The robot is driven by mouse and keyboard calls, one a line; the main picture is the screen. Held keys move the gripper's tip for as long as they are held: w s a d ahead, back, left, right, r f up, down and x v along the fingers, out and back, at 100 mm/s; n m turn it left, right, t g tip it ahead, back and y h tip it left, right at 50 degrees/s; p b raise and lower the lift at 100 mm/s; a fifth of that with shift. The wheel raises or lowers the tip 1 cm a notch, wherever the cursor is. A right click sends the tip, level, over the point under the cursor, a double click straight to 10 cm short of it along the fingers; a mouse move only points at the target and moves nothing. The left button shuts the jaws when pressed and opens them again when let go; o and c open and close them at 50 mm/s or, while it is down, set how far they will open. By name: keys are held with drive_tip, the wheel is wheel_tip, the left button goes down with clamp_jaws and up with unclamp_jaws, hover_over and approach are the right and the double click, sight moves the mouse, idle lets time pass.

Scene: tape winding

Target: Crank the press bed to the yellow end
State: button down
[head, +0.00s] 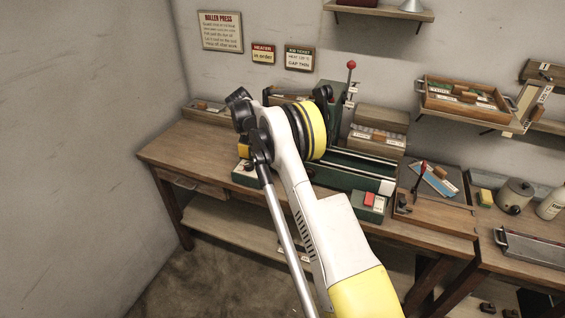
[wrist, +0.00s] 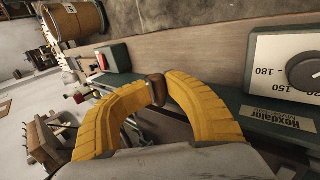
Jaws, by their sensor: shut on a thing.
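The green roller press (head: 345,181) stands on the wooden bench, partly hidden by my arm. Its long bed area runs to the right with pale bars along it. My gripper (wrist: 157,86) has yellow ribbed fingers closed around a small brown knob, which looks like the crank handle (wrist: 157,92). In the head view, part of a yellow finger (head: 244,151) shows at the left end of the press, and the knob is hidden there. The crank arm cannot be made out. I cannot tell which end of the press is marked yellow, nor where the bed stands along its travel.
A red-knobbed lever (head: 351,66) rises behind the press. A green box with a red button (head: 370,199) sits at its front right. In the wrist view, a white dial plate (wrist: 288,70) is close on the right. A wooden rack (head: 379,136) stands behind.

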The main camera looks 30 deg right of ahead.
drive_tip(key=shift+s+d, duration=0.1)
drive_tip(key=c, duration=1.3)
unclamp_jaws()
drive_tip(key=shift+r, duration=0.1)
wheel_tip(320, 180, up, 10)
drive_tip(key=shift+f, duration=0.1)
